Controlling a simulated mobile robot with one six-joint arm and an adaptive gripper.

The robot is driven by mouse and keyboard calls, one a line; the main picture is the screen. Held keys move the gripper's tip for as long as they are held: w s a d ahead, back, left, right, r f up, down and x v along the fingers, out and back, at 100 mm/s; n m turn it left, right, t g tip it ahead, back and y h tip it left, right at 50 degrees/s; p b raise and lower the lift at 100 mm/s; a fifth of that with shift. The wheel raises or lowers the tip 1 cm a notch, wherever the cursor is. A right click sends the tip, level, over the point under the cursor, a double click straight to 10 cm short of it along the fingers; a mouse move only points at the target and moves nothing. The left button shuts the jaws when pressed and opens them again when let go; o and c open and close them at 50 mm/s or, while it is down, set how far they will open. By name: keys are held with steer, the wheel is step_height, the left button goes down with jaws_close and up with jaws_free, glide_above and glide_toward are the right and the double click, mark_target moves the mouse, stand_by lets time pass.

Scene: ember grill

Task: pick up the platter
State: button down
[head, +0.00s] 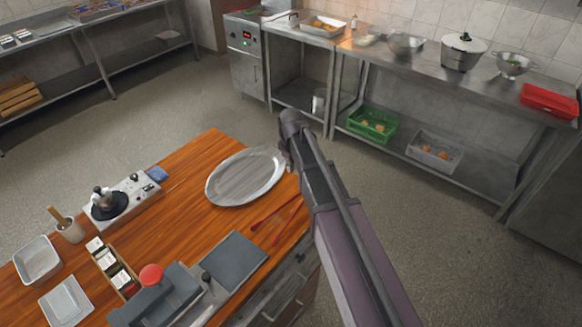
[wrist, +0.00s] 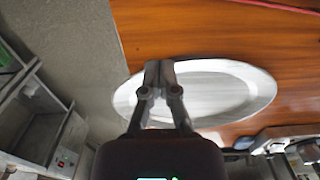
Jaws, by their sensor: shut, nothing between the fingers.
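The platter (head: 245,177) is a pale oval dish with a lighter rim. It lies flat at the far right corner of the wooden table in the head view. In the wrist view the platter (wrist: 222,90) spreads to the right of and behind my gripper (wrist: 159,64). My fingers are shut with nothing between them, and they cover part of the platter's left end. In the head view my gripper (head: 284,160) is at the platter's right end, partly hidden by my own arm. I cannot tell whether the fingertips touch the platter.
Red tongs (head: 273,220) lie on the wooden table (head: 195,190) near the platter. A grey board (head: 234,260), a slicer-like machine (head: 165,295) and a small appliance (head: 122,200) stand nearer. Open floor separates the table from the steel counter (head: 375,55) behind.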

steer(key=shift+r+p, duration=0.75)
steer(key=shift+r, duration=0.3)
steer(key=c, duration=1.4)
jaws_free()
steer(key=c, duration=1)
jaws_free()
steer(key=shift+o, duration=1.1)
steer(key=shift+s+d, duration=0.25)
steer(key=s+d+f+m+b, duration=0.1)
steer(key=s+d+m, duration=0.9)
steer(key=s+d, duration=0.6)
steer(key=shift+d, duration=0.7)
steer(key=shift+s, duration=0.2)
